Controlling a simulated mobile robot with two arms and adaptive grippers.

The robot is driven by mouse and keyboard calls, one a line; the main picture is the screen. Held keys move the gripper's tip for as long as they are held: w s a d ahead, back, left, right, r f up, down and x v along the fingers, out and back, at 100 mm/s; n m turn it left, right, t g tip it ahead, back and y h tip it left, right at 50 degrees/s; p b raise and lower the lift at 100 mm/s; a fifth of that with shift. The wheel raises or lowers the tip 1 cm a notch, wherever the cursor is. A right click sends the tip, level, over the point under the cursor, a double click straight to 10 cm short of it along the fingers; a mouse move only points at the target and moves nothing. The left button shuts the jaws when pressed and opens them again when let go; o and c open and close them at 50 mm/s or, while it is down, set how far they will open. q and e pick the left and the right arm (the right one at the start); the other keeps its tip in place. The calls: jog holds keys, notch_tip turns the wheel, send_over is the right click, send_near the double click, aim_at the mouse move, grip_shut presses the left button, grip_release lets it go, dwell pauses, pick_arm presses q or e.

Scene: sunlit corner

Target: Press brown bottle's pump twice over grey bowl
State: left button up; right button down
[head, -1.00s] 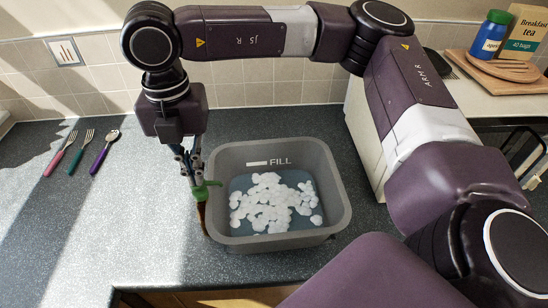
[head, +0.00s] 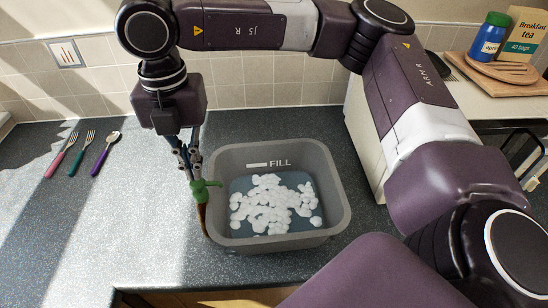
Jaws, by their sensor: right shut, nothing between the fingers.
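The brown bottle (head: 203,220) stands against the left side of the grey bowl, mostly hidden behind its wall and the pump. Its green pump (head: 201,191) has a spout pointing right, over the bowl's left rim. The grey bowl (head: 335,212) is a square tub marked FILL, with white pieces in blue-grey liquid. My right gripper (head: 193,176) points down at the top of the pump, shut and empty. I cannot tell whether its fingertips touch the pump head. My left gripper is not in view.
Two forks and a spoon (head: 105,153) lie on the counter at left. A white appliance (head: 362,135) stands right of the bowl, behind my right arm. A blue jar (head: 490,36) and tea box (head: 524,35) are at far right. The counter's left front is clear.

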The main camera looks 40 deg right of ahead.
notch_tip(320, 180, up, 6)
jog(key=shift+p, duration=1.2)
